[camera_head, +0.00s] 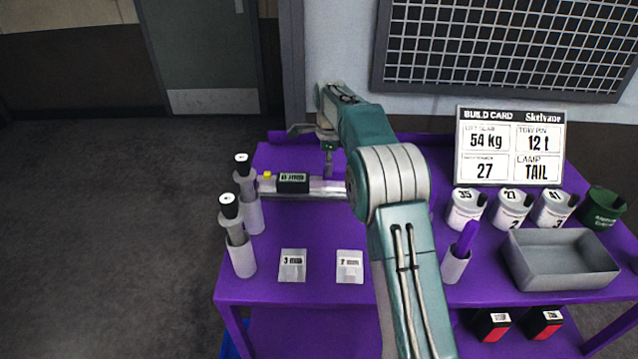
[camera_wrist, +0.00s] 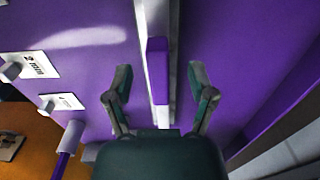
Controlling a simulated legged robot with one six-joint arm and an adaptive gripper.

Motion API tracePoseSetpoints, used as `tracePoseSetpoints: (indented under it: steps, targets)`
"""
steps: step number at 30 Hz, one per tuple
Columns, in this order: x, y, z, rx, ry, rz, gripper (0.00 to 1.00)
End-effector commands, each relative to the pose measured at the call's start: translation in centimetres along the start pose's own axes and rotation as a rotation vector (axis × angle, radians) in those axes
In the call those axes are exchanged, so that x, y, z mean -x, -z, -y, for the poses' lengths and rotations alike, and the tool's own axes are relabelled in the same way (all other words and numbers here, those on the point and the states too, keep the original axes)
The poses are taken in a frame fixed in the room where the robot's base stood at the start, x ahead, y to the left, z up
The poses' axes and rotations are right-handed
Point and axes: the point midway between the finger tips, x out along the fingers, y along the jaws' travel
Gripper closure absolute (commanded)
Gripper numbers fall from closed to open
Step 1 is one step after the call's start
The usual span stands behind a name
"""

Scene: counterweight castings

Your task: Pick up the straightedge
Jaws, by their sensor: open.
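The straightedge (camera_head: 325,188) appears to be the long silver bar lying along the back left of the purple table, partly hidden by my arm at its right end. A black labelled block (camera_head: 293,182) sits at its left part. In the wrist view a metal bar (camera_wrist: 153,18) runs up the middle, with a purple piece (camera_wrist: 157,70) on it. My gripper (camera_head: 315,150) is open and empty near the bar's far side. In the wrist view its fingertips (camera_wrist: 158,75) stand either side of the bar's line. Their height above the bar is unclear.
Two grey-and-white cylinders (camera_head: 240,252) stand at the table's left edge, near the bar's left end. Two small cards (camera_head: 293,266) lie in front. Right of my arm are a purple-handled tool in a cup (camera_head: 457,266), white labelled cups (camera_head: 512,210), a grey tray (camera_head: 563,282) and a build card (camera_head: 510,160).

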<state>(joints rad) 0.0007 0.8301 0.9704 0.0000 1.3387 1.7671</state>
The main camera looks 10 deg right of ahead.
Motion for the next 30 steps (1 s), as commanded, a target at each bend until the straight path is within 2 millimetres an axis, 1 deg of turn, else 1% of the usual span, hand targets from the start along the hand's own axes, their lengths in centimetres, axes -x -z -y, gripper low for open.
tracePoseSetpoints:
  steps: [1, 3, 6, 10, 16, 17, 18, 21, 30]
  targets:
    - [-1.0, -0.1, -0.1, 0.001, -0.005, -0.001, 0.29]
    - [-2.1, -0.2, -0.2, 0.001, -0.006, -0.001, 0.29]
    - [-3.5, -0.2, -0.2, 0.001, -0.005, -0.001, 0.29]
    - [-4.2, -0.2, -0.1, 0.001, -0.001, 0.0, 0.29]
    - [-4.2, -0.2, -0.1, 0.001, -0.001, 0.0, 0.29]
    - [-4.2, -0.2, -0.1, 0.001, -0.001, 0.0, 0.42]
    - [-4.2, -0.2, -0.1, 0.001, -0.001, 0.0, 0.6]
    - [-4.2, -0.2, -0.1, 0.001, -0.001, 0.0, 1.0]
    - [-4.2, -0.2, -0.1, 0.001, 0.0, 0.0, 1.0]
